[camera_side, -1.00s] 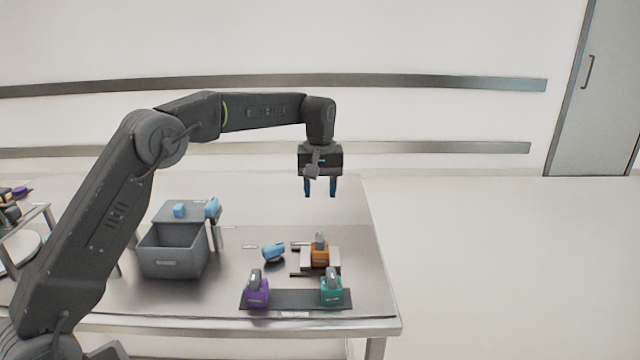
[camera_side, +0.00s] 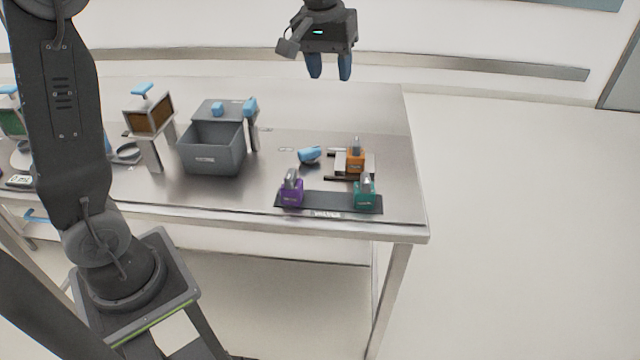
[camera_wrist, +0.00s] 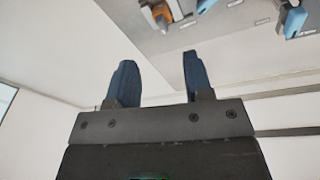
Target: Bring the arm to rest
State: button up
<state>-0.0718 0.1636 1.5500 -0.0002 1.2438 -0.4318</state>
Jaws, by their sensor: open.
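My gripper (camera_side: 329,68) is open and empty, with two blue fingers pointing down, high above the back right part of the steel table (camera_side: 250,211) in the side view. Its fingers also show in the wrist view (camera_wrist: 158,80), apart with nothing between them. It touches none of the objects on the table. My upper arm and base stand at the left of the side view, and the links between them and the gripper are out of the picture at the top.
A grey open bin (camera_side: 212,160) stands mid-table. Right of it are a blue piece (camera_side: 309,155), an orange block (camera_side: 355,160) on a light plate, and purple (camera_side: 291,192) and teal (camera_side: 365,194) blocks on a dark strip. A stand with a hopper (camera_side: 148,115) is left of the bin. Floor at right is clear.

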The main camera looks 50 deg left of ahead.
jog(key=s+d+f+m+t, duration=0.1)
jog(key=s+f+m, duration=0.1)
jog(key=s, duration=0.9)
jog(key=s+d+f+m+t, duration=0.2)
jog(key=s+f+m, duration=0.1)
jog(key=s, duration=0.9)
jog(key=shift+m, duration=0.4)
jog(key=shift+o, duration=0.3)
jog(key=shift+f, duration=0.1)
